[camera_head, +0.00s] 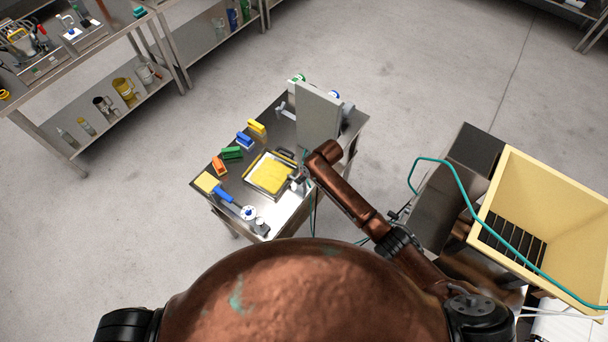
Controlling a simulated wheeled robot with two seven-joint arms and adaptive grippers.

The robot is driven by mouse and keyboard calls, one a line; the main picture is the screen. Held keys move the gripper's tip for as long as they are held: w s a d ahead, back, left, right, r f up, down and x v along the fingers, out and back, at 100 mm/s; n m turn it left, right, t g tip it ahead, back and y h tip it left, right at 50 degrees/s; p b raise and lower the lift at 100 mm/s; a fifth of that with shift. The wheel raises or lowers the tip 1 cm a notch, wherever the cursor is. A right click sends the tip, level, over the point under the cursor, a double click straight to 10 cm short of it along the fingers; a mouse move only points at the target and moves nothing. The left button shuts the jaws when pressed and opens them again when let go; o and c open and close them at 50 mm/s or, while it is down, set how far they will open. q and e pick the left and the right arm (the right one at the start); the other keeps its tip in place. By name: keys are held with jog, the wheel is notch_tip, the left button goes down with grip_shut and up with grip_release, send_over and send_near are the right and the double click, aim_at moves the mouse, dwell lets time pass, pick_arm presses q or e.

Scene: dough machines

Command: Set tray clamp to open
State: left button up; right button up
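A flat tray (251,181) filled with something yellow (270,174) lies on a small steel table (287,207). A dark handle-like bar (287,153) sits at the tray's far edge. I cannot make out for sure which part is the tray clamp or how it is set. My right arm reaches in from the right, and my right gripper (298,181) is at the tray's right edge. It is small and partly hidden by the arm, so I cannot tell its finger opening or whether it touches anything. My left gripper is out of view.
A grey upright panel (318,117) stands at the table's back right. Orange (219,166), green (231,153), blue (244,139) and yellow (257,126) blocks line the left side. A cream hopper (560,190) stands right.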

jog(key=shift+c, duration=0.4)
grip_shut()
